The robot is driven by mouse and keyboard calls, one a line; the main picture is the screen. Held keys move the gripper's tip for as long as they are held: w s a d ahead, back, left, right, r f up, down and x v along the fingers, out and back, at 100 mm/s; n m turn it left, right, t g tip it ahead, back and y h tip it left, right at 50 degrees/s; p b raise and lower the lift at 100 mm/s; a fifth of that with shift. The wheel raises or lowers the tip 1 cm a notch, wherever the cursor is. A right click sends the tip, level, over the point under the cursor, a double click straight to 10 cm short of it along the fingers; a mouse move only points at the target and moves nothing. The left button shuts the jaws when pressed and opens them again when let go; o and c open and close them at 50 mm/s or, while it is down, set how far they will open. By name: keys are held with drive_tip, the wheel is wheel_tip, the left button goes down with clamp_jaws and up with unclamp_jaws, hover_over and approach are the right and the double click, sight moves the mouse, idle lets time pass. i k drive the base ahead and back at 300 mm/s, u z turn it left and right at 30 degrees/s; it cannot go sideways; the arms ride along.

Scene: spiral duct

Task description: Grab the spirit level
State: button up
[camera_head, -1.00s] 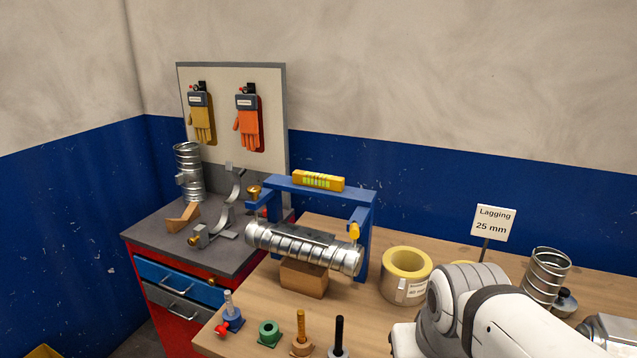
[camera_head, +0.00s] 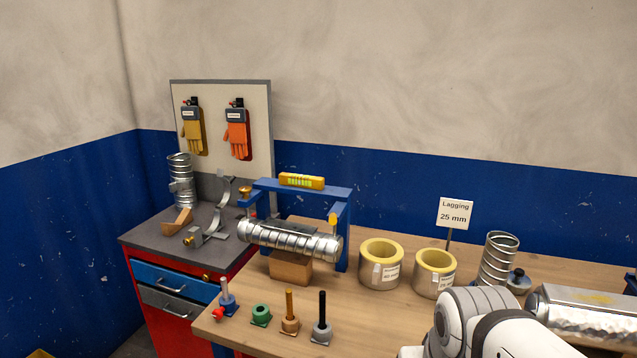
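The spirit level (camera_head: 301,181) is a short yellow bar with a bright green-yellow marked face. It lies on top of the crossbar of the blue frame (camera_head: 325,191), near the middle of the picture. The frame stands over a silver spiral duct (camera_head: 290,239), which rests on a wooden block (camera_head: 290,267). White and grey links of my arm fill the lower right. My gripper is not in the picture, so its state does not show.
Two yellow lagging rolls (camera_head: 380,264) (camera_head: 434,273) stand right of the frame, before a "Lagging 25 mm" sign (camera_head: 454,213). Several small upright pegs (camera_head: 321,319) line the table's front edge. A grey-topped red cabinet (camera_head: 173,237) with a glove board (camera_head: 224,125) is at left.

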sight(317, 183)
drive_tip(key=z, duration=3)
drive_tip(key=k, duration=1.85)
drive_tip(key=u, duration=2.4)
drive_tip(key=i, duration=1.05)
drive_tip(key=z, duration=0.05)
